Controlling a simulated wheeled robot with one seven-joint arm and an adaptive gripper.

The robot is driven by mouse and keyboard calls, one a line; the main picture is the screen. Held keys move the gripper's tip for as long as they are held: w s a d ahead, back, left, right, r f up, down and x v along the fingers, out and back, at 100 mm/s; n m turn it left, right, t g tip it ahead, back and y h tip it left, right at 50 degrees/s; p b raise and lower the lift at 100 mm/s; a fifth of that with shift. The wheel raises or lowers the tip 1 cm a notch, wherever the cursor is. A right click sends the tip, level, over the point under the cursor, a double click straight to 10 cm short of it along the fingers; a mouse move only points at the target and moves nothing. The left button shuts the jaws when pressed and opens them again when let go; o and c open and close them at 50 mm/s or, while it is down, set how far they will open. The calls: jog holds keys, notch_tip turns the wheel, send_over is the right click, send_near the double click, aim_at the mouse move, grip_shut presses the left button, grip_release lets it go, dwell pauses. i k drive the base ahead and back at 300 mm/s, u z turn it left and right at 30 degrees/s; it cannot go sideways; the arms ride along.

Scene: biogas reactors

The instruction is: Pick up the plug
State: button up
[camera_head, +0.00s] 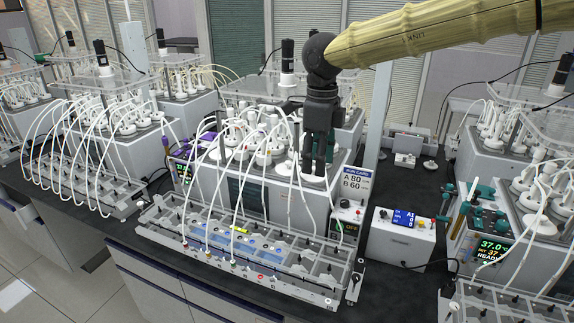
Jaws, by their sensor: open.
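My gripper (317,168) is black and points straight down from the end of my yellow-cloth-covered arm. Its two fingers are apart, with nothing seen between them. In the picture the fingertips lie over the white caps and tubes at the right end of the middle reactor (262,140); I cannot tell whether they touch anything. I cannot single out the plug with certainty.
A long clear rack (245,262) with white tubes lies in front of the middle reactor. A sign reading A 80, B 60 (356,183) stands by the gripper. A white box with a blue display (401,238) stands to the right. Other reactors crowd both sides. The dark bench between them has some free room.

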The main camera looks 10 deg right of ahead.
aim_at(286, 169)
jog(key=i, duration=1.25)
